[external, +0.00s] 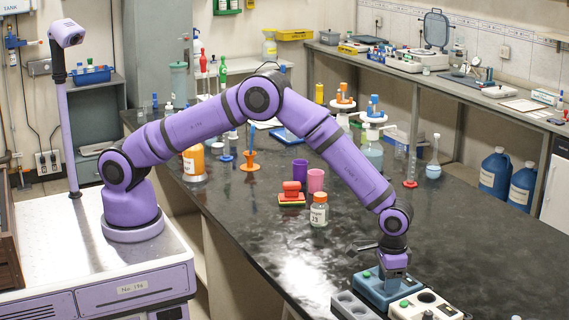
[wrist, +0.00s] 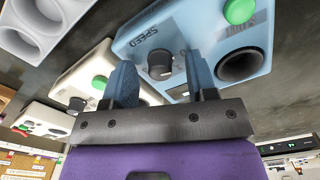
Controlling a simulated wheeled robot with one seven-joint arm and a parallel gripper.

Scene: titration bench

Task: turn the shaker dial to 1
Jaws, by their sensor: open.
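A pale blue box with a black dial marked SPEED, seemingly the shaker (wrist: 208,28), lies ahead of my gripper in the wrist view; a blue box, seemingly the same one (external: 372,290), is under my gripper in the external view. The dial (wrist: 160,64) appears in the gap between my fingers. My gripper (wrist: 160,82) is open, one blue fingertip on each side of the dial in the picture. I cannot tell whether they touch it. The dial's number marks are not readable. In the external view my gripper (external: 396,268) points down and hides the dial.
A white box with a black knob (wrist: 77,104) and green button is close beside the left finger. A grey block with round wells (external: 355,306) and a white unit (external: 425,304) stand close by. A labelled jar (external: 319,212) is farther back. The bench right of the boxes is clear.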

